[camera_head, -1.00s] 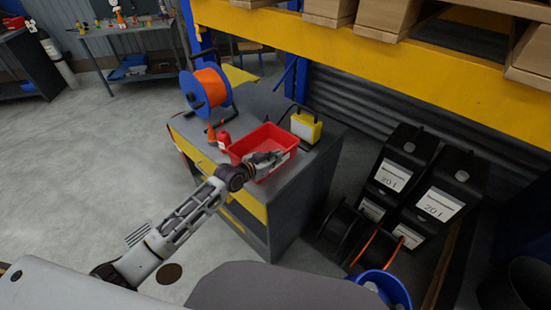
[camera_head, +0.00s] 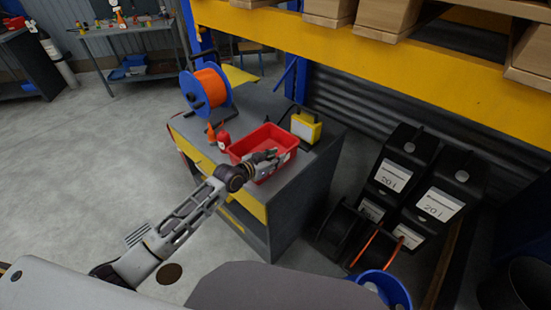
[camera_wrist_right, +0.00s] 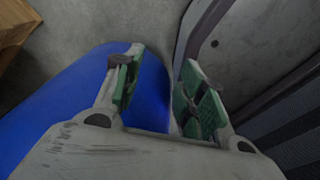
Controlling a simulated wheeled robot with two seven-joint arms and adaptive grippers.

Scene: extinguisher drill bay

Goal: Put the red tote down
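The red tote (camera_head: 249,140) sits upright on the dark top of the workshop cabinet (camera_head: 310,163) in the head view. My left gripper (camera_head: 270,157) is at the tote's near wall, with its fingers apart around the rim. It hides part of that wall, and any contact with it is too small to tell. My right gripper (camera_wrist_right: 160,88) shows only in the right wrist view. Its green-padded fingers are apart with nothing between them.
Black bins (camera_head: 393,175) stand to the right. A blue bucket (camera_head: 384,288) is in front, and the floor at left is clear.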

